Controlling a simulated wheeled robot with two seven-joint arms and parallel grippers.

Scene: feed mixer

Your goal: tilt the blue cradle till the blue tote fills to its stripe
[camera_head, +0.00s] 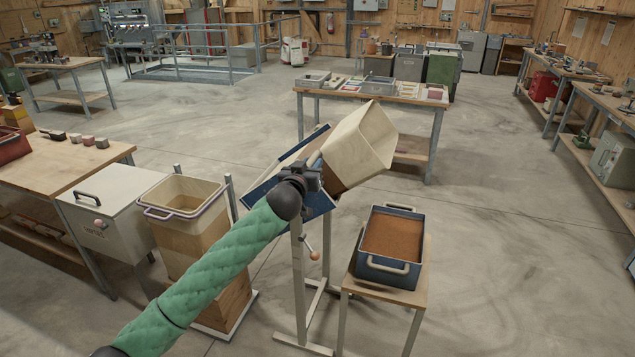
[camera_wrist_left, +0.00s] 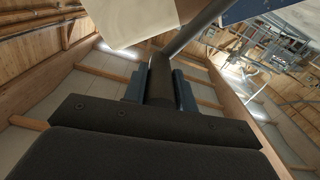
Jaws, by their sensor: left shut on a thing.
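The blue cradle (camera_head: 318,203) sits on a grey stand and is tilted to the right. The gripper hides part of the cradle. My right gripper is out of view.
A tall bin with a purple-grey rim (camera_head: 150,215) stands left of the cradle, next to a white lidded box (camera_head: 105,205). A wooden workbench (camera_head: 55,175) is at the left. A table with trays (camera_head: 425,102) stands behind.

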